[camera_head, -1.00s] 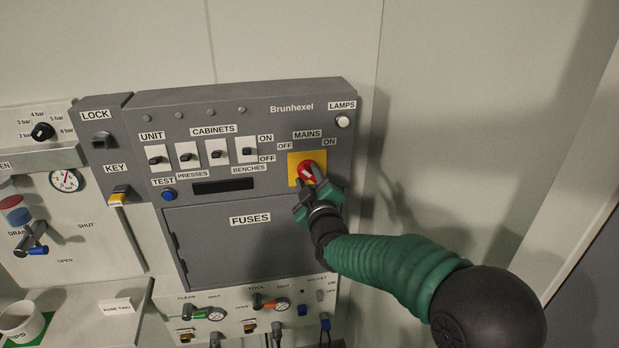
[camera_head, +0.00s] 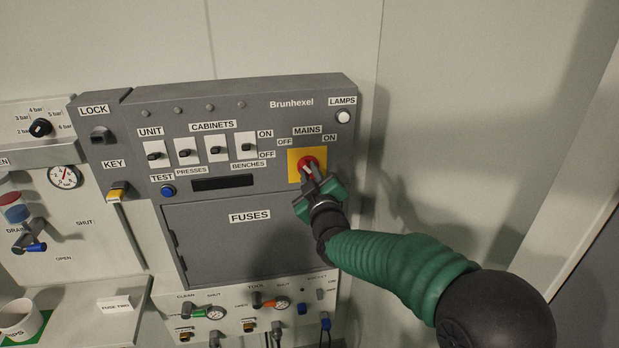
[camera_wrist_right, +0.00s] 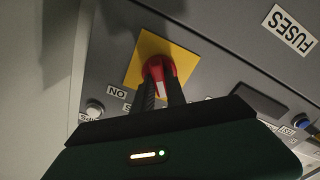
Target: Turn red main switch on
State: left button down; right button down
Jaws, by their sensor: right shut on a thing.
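The red main switch (camera_head: 305,161) sits on a yellow plate (camera_head: 293,178) under the MAINS label, with OFF at its upper left and ON at its upper right. My right gripper (camera_head: 311,173) reaches it from the lower right and is shut on its red handle. In the right wrist view the switch (camera_wrist_right: 157,67) shows between the two dark fingers (camera_wrist_right: 160,92), in front of the yellow plate (camera_wrist_right: 136,72). The fingers partly hide the handle, so its exact angle is hard to tell. My left gripper is not in view.
The grey panel (camera_head: 300,103) carries several cabinet switches (camera_head: 217,149), a blue TEST button (camera_head: 168,191) and a white LAMPS button (camera_head: 343,117). A FUSES door (camera_head: 235,240) is below. A yellow key (camera_head: 118,193) is at the left. Bare wall lies to the right.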

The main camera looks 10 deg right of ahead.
jog(key=shift+d+f+m+b, duration=0.1)
jog(key=shift+f+m+b, duration=0.1)
jog(key=shift+m+b, duration=2.2)
jog(key=shift+f+m+b, duration=0.15)
jog(key=shift+m+b, duration=1.7)
jog(key=shift+m, duration=1.15)
jog(key=shift+d+f+m+b, duration=0.1)
jog(key=shift+f+m+b, duration=0.1)
jog(key=shift+m+b, duration=2.2)
jog(key=shift+m, duration=0.5)
jog(key=shift+a, duration=0.1)
jog(key=c, duration=1.6)
grip_release()
jog(key=shift+r, duration=0.1)
jog(key=shift+o, duration=1.2)
jog(key=shift+r, duration=0.1)
jog(key=shift+r, duration=0.1)
